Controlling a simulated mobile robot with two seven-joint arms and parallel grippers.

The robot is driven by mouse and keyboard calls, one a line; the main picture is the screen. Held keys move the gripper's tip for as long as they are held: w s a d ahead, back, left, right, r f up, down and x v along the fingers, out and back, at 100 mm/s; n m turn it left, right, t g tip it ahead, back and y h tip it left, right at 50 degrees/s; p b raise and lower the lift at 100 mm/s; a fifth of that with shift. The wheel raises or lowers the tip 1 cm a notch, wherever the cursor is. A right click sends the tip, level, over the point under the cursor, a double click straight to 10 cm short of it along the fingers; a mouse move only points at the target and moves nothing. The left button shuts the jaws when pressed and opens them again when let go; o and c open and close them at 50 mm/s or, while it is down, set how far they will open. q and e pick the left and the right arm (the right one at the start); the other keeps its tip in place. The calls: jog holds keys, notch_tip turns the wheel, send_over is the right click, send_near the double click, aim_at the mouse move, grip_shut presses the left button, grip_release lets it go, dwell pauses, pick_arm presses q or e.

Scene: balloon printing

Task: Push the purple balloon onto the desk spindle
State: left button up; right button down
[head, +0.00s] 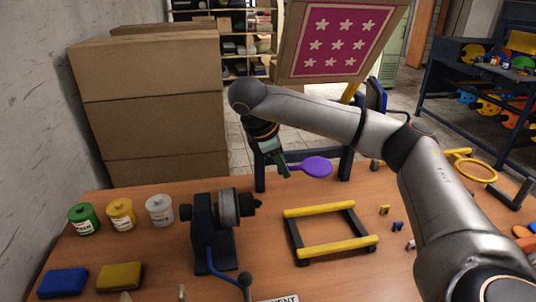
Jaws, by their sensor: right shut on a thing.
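The purple balloon (318,167) is flat, with a round body and a narrow neck. My right gripper (286,170) is shut on its neck, and the body points right. The balloon is held near the desk's far edge. The desk spindle (229,208) is a dark stand with a grey drum and a short dark tip pointing right. The gripper and balloon are beyond and to the right of that tip, apart from it. My left gripper is not in view.
A yellow and black frame (331,230) lies on the desk (180,250) right of the spindle. Green, yellow and white jars (160,210) stand left. Blue and yellow pads (120,277) lie front left. A lever (228,281) reaches forward from the stand. A framed pink star print (341,40) stands behind.

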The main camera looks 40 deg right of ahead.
jog(key=shift+w, duration=0.1)
jog(key=shift+s+f, duration=0.25)
jog(key=shift+f, duration=0.6)
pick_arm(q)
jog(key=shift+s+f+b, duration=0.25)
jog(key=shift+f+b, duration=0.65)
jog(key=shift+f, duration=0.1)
pick_arm(e)
jog(key=w+a+f, duration=0.2)
jog(key=a+f, duration=0.1)
jog(key=f, duration=0.5)
jog(key=shift+a, duration=0.15)
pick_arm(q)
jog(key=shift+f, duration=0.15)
pick_arm(e)
jog(key=shift+w+a, duration=0.25)
jog(key=shift+a, duration=0.25)
dwell(0.4)
